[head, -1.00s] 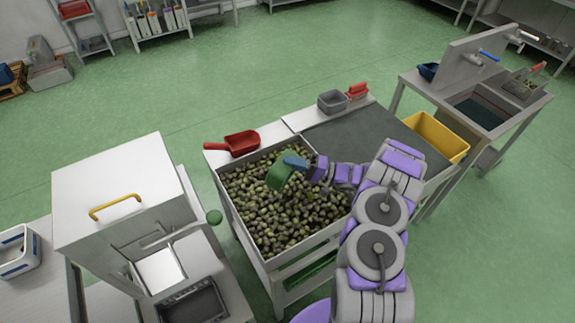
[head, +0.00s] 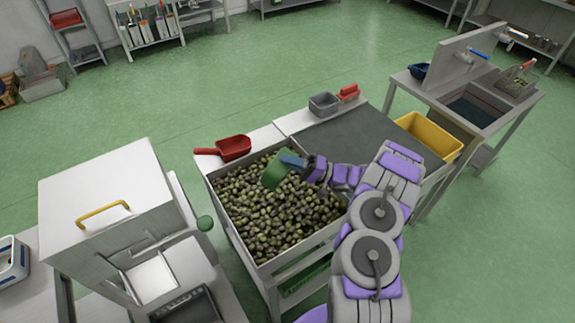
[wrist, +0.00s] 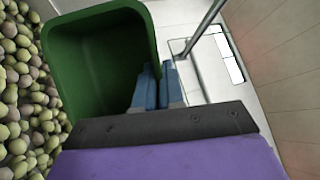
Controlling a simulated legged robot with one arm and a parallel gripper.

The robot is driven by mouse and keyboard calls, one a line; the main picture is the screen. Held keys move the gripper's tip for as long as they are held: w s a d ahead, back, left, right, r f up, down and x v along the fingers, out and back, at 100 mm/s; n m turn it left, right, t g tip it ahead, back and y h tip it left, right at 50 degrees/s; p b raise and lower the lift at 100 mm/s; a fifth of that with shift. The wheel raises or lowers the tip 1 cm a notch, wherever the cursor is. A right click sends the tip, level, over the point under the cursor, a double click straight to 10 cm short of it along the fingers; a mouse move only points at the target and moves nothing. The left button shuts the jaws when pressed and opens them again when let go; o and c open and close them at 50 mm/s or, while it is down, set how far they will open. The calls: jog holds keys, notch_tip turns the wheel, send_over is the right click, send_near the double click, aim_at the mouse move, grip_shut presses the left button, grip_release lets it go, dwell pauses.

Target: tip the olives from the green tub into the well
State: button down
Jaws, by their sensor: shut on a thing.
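The green tub (head: 275,172) is tilted over the olives in the metal-walled well (head: 300,250), near its back edge. My gripper (head: 293,161) is shut on the tub's wall. In the wrist view my gripper's blue fingers (wrist: 158,88) pinch the rim of the tub (wrist: 75,50). The visible part of the tub's inside is dark green and bare, and its far corner is partly in shadow. Many green and dark olives (head: 270,215) fill the well and also show at the left of the wrist view (wrist: 20,90).
A red scoop (head: 234,148) lies behind the well. A grey bin (head: 324,104) and a red-handled brush (head: 348,92) stand on the table's back edge. A yellow tub (head: 430,137) is at right, near a sink stand. A machine with a yellow handle (head: 103,213) stands close at left.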

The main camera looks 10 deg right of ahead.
jog(key=shift+w+a+r, duration=0.1)
jog(key=shift+w+a, duration=0.05)
jog(key=shift+a, duration=0.05)
notch_tip(320, 180, down, 2)
jog(key=shift+f, duration=0.2)
jog(key=shift+d, duration=0.1)
jog(key=shift+a, duration=0.2)
dwell(0.4)
jog(key=shift+d, duration=0.15)
dwell(0.6)
